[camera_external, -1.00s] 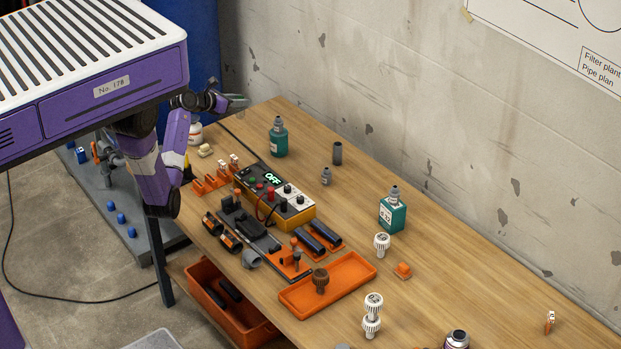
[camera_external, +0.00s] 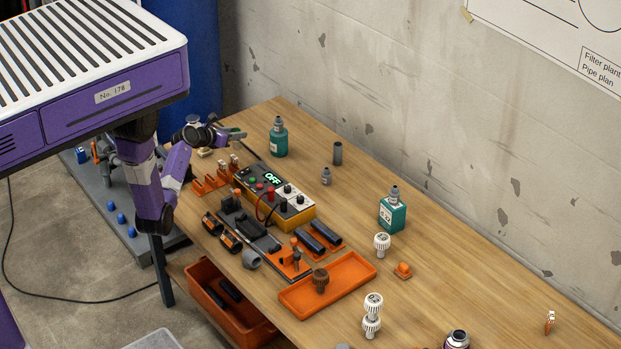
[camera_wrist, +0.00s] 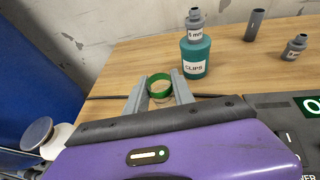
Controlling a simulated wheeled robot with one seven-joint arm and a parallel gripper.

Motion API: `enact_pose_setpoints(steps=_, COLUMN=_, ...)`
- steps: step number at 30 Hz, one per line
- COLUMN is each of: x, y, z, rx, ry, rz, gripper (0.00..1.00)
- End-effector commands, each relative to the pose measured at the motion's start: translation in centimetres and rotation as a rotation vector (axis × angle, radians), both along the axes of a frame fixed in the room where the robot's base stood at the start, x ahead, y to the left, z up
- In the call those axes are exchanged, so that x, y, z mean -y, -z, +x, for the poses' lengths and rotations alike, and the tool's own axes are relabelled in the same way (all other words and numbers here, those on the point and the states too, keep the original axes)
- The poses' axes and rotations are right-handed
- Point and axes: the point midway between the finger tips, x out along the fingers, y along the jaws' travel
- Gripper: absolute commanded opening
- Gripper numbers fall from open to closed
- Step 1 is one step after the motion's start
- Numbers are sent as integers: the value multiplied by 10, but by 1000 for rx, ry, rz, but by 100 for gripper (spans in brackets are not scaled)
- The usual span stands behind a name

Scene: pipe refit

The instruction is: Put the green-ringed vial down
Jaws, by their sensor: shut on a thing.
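The vial's green ring (camera_wrist: 158,79) shows between the two grey fingers of my gripper (camera_wrist: 159,92) in the wrist view. My gripper is shut on the vial, and the purple hand hides part of what lies below. In the external view my gripper (camera_external: 236,133) is low over the far left end of the wooden bench, left of the teal bottle. The vial is too small to make out there. I cannot tell whether the vial touches the bench.
A teal bottle (camera_external: 278,138), labelled CLIPS in the wrist view (camera_wrist: 195,58), stands close by. The meter box (camera_external: 283,190) and an orange rack (camera_external: 211,181) lie nearer. A white jar (camera_wrist: 52,143) stands lower left in the wrist view. Bare wood (camera_wrist: 140,52) lies behind the vial.

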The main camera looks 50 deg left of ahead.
Motion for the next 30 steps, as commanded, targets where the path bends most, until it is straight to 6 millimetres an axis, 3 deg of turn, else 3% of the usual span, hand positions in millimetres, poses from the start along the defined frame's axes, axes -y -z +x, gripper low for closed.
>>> enact_pose_setpoints(steps=5, x=0, y=12, z=0, rx=0, ry=-1, rz=-1, gripper=0)
enact_pose_setpoints(steps=12, x=0, y=44, z=0, rx=-1, ry=0, rz=-1, gripper=0)
enact_pose_setpoints(steps=24, x=0, y=48, z=0, rx=0, ry=0, rz=-1, gripper=0)
enact_pose_setpoints(steps=25, x=0, y=48, z=0, rx=0, ry=-1, rz=0, gripper=35)
enact_pose_setpoints(steps=27, x=0, y=47, z=0, rx=0, ry=-1, rz=0, gripper=49)
enact_pose_setpoints(steps=30, x=0, y=47, z=0, rx=0, ry=0, rz=0, gripper=51)
